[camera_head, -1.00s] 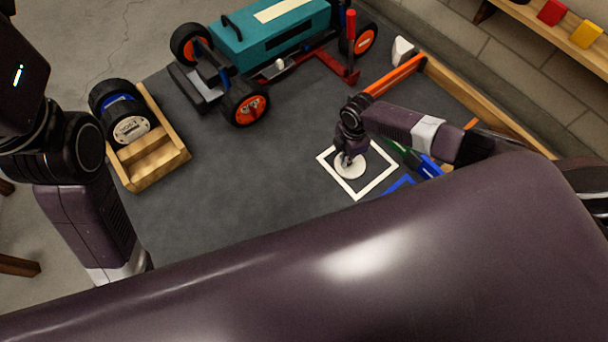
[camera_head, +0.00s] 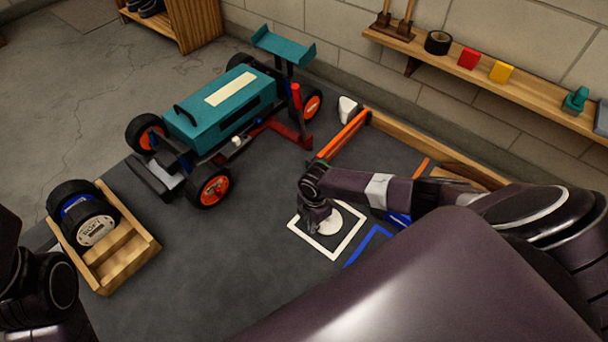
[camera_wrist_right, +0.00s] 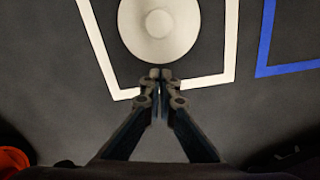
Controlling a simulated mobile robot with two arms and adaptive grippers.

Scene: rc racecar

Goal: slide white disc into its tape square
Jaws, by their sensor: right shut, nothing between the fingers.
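The white disc (camera_head: 330,224), a round puck with a raised centre, lies on the dark mat inside the white tape square (camera_head: 350,241). In the right wrist view, the disc (camera_wrist_right: 132,35) lies between the side strips of the tape square (camera_wrist_right: 100,50), clear of them; the far strip is out of view. My right gripper (camera_wrist_right: 160,74) is shut and empty, its tips at the disc's near edge; whether they touch it I cannot tell. In the head view, my right gripper (camera_head: 318,222) hides the disc's left part. My left arm shows at lower left; its gripper is out of view.
A blue tape outline (camera_head: 368,246) lies right of the white square. A teal RC car (camera_head: 225,105) with orange wheels stands behind. A wooden tray (camera_head: 130,255) with wheels is at left. An orange bar (camera_head: 343,134) lies behind my right arm. Mat left of the square is free.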

